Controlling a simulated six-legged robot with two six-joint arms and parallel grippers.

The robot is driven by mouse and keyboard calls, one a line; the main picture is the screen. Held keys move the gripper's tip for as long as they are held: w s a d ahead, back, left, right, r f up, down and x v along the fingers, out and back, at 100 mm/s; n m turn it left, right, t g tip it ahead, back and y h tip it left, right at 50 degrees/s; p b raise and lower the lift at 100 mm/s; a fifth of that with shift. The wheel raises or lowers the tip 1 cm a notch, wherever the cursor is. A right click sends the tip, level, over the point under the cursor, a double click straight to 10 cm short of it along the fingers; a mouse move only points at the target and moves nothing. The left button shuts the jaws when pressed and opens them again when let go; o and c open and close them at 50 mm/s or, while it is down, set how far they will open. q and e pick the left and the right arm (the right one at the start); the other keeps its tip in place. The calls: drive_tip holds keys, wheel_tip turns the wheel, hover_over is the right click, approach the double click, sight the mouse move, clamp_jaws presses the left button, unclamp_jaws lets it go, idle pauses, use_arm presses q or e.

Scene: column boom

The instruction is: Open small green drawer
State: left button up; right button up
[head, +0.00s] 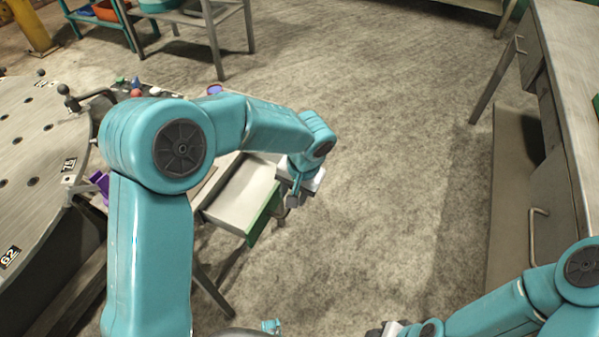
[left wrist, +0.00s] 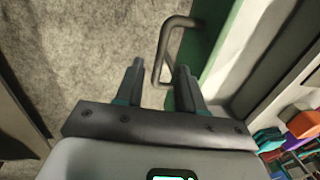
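The small drawer with a green front (head: 264,217) stands pulled out from the workbench, its pale inside (head: 238,195) visible from above. In the left wrist view the green front (left wrist: 217,38) is at the upper right, with a grey bar handle (left wrist: 171,24) on it. My left gripper (head: 292,200) is at the drawer's front. In the left wrist view its two fingers (left wrist: 160,68) are apart, with the handle's lower end between them; contact cannot be told. My right gripper (head: 388,329) is at the bottom edge, mostly cut off.
A round perforated metal table (head: 35,125) is at the left. A grey cabinet bench (head: 572,60) with handles stands at the right. A shelf with bins is at the top left. In the left wrist view, coloured items (left wrist: 300,122) lie at the right. The middle floor is clear.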

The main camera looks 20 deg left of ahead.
use_arm(q)
wheel_tip(320, 180, up, 15)
drive_tip(key=d+p, duration=0.2)
drive_tip(key=shift+d+f, duration=0.2)
drive_tip(key=shift+d, duration=0.1)
drive_tip(key=shift+s+f, duration=0.1)
wheel_tip(320, 180, down, 10)
drive_tip(key=s+d+g+h+p, duration=0.1)
drive_tip(key=s+d+h+p, duration=0.1)
drive_tip(key=s+p, duration=0.15)
drive_tip(key=s+f+n+h+p, duration=0.1)
drive_tip(key=s+f+h+p, duration=0.1)
drive_tip(key=s+f, duration=0.4)
drive_tip(key=s+f+n+t+h+p, duration=0.1)
drive_tip(key=s+f+p, duration=0.3)
drive_tip(key=s, duration=0.6)
wheel_tip(320, 180, down, 2)
drive_tip(key=shift+s+d+f+n+h, duration=0.3)
drive_tip(key=shift+d+n+h, duration=0.1)
drive_tip(key=shift+h, duration=0.1)
drive_tip(key=shift+a, duration=0.15)
